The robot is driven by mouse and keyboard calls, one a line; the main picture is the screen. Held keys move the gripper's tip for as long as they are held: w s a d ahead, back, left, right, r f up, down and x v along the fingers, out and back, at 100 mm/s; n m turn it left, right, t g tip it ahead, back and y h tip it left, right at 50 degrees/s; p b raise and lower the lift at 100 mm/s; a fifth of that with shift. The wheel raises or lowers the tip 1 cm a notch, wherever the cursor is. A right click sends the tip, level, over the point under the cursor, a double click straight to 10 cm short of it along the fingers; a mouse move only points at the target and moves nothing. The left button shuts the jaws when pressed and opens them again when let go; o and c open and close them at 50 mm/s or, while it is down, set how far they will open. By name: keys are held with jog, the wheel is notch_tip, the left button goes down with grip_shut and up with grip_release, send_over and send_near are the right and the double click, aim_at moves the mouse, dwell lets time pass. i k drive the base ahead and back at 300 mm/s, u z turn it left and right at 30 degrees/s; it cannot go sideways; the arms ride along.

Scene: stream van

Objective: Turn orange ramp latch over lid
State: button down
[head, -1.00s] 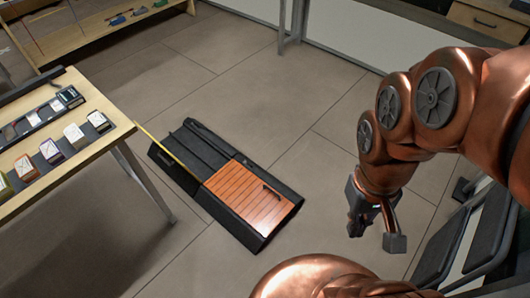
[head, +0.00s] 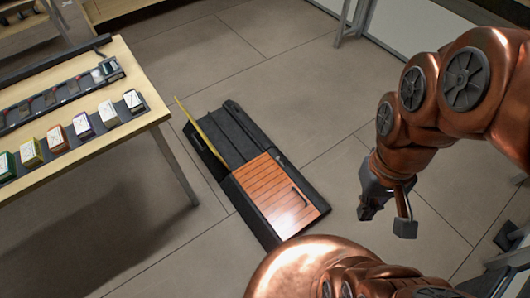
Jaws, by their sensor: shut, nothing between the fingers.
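A long black case (head: 241,135) lies on the floor in the middle of the head view. An orange slatted panel (head: 280,196) with a black handle (head: 299,196) covers its near part. The far part shows a dark open channel. A thin yellow-edged flap (head: 199,130) stands up along its left side. I cannot make out a separate orange latch. My gripper (head: 386,215) hangs in the air to the right of the orange panel in the picture, apart from the case. It is shut and holds nothing.
A wooden table (head: 125,135) with several small boxes and a dark rail stands at the left; its leg (head: 175,165) comes down left of the case. A metal post (head: 349,20) stands at the back. Dark equipment (head: 510,237) is at the right edge. Floor around the case is clear.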

aim_at(280, 160)
jog(key=u, duration=0.1)
jog(key=i, duration=0.15)
jog(key=z, duration=0.35)
jog(key=k, duration=0.6)
jog(key=z, duration=0.9)
jog(key=k, duration=0.7)
jog(key=z, duration=0.5)
jog(key=i, duration=1.15)
jog(key=u, duration=1.4)
jog(key=i, duration=0.75)
jog(key=u, duration=0.9)
